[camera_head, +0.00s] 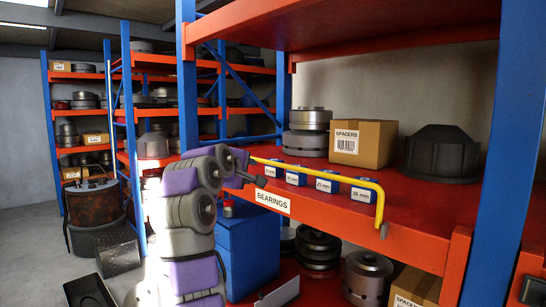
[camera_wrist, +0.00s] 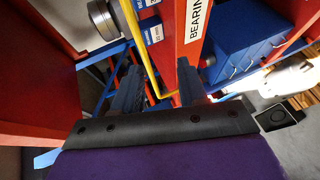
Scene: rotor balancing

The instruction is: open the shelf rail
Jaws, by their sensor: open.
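The shelf rail is a thin yellow bar (camera_head: 318,172) along the front of the red shelf labelled BEARINGS. It bends down at its right end to a small grey end piece (camera_head: 383,231). My gripper (camera_head: 256,180) is at the rail's left end, just in front of the shelf edge. In the wrist view, the yellow rail (camera_wrist: 142,50) runs down between the two dark fingers of my open gripper (camera_wrist: 159,76). The fingers stand apart, and I cannot tell whether either touches the rail. My gripper partly hides the rail's left end in the head view.
Behind the rail stand several small blue boxes (camera_head: 327,186) with size labels, a SPACERS carton (camera_head: 363,143), metal discs (camera_head: 308,132) and a black part (camera_head: 442,154). A blue upright (camera_head: 502,160) stands right. A blue cabinet (camera_head: 247,250) is below.

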